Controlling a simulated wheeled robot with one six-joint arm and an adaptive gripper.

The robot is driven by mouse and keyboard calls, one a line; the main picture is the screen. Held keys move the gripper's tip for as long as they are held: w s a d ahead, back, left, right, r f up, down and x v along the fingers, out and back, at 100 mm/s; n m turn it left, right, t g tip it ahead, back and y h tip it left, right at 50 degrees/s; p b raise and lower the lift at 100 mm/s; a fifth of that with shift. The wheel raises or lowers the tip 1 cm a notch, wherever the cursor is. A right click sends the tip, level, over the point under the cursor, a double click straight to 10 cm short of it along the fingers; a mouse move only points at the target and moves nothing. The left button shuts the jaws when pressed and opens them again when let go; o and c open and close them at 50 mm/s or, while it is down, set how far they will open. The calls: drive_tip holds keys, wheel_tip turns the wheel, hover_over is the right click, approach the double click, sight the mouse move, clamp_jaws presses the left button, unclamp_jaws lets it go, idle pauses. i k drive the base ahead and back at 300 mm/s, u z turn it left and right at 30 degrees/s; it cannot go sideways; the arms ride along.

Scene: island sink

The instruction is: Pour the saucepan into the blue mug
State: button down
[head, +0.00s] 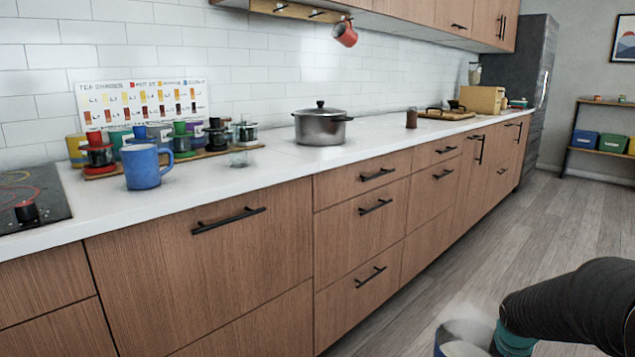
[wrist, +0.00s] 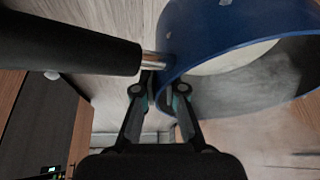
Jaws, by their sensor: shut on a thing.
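The blue mug (head: 143,168) stands upright on the white counter at the left, in front of the wooden tray, its handle to the right. The saucepan (wrist: 225,25) is blue outside with a pale interior. Its black handle (wrist: 75,48) runs to the left in the wrist view. My gripper (wrist: 160,90) is shut on the saucepan where the handle's metal neck meets the body. In the head view only part of the saucepan (head: 441,343) shows at the bottom right, over the floor and well away from the mug. I cannot tell what it contains.
A lidded steel pot (head: 320,127) stands farther right. The counter front between mug and pot is clear.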

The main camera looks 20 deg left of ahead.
sight(140, 161)
drive_tip(key=z, duration=0.1)
drive_tip(key=i, duration=0.85)
drive_tip(key=u, duration=3.05)
